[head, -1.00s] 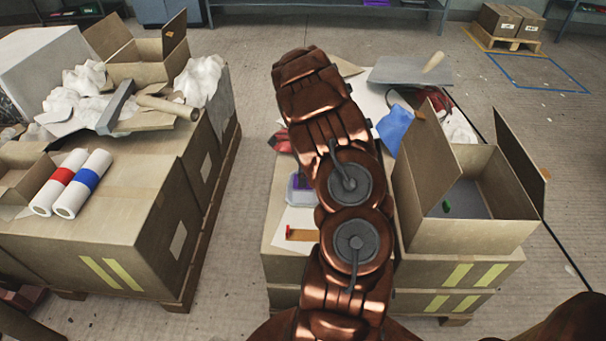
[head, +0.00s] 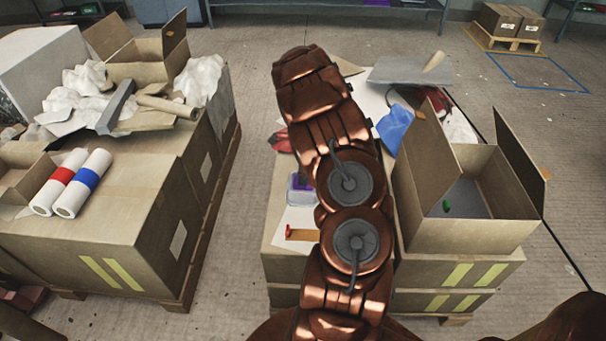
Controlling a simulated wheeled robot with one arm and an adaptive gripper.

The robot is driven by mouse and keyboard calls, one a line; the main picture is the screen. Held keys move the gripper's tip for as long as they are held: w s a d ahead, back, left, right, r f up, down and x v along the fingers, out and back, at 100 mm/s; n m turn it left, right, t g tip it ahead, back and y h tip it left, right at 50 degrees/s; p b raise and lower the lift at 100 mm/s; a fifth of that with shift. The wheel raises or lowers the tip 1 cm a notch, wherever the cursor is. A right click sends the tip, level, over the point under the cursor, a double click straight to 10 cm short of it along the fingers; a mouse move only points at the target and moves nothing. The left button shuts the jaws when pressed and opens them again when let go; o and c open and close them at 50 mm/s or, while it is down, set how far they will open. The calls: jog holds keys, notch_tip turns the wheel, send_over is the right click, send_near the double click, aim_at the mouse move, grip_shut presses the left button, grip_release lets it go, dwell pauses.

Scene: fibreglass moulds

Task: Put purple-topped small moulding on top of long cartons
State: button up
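A small purple-topped piece (head: 302,183) shows just left of my arm, in or at a pale clear tray on the right-hand stack. My arm covers part of it. Large long cartons (head: 130,225) with yellow stripes stand on a pallet at the left. More striped cartons (head: 420,270) form the right-hand stack under the work items. My arm reaches up the middle of the head view, over the right-hand stack. My gripper is not visible; I cannot tell where it is relative to the purple-topped piece.
An open box (head: 470,235) with a green item inside stands right of my arm. Blue cloth (head: 394,128) and a grey sheet (head: 410,70) lie behind. Red-banded and blue-banded rolls (head: 82,185) lie on the left cartons. Bare floor (head: 235,230) separates the stacks.

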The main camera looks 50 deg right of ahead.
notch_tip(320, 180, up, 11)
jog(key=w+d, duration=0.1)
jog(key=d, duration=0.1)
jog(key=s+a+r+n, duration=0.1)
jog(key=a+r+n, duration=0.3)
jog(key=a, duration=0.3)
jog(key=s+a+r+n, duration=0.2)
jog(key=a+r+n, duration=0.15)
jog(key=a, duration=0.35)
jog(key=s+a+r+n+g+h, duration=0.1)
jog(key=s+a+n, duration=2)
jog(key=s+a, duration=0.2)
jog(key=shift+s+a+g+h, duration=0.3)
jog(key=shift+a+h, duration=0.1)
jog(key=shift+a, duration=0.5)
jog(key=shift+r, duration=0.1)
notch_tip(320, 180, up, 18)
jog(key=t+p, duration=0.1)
jog(key=p, duration=1.6)
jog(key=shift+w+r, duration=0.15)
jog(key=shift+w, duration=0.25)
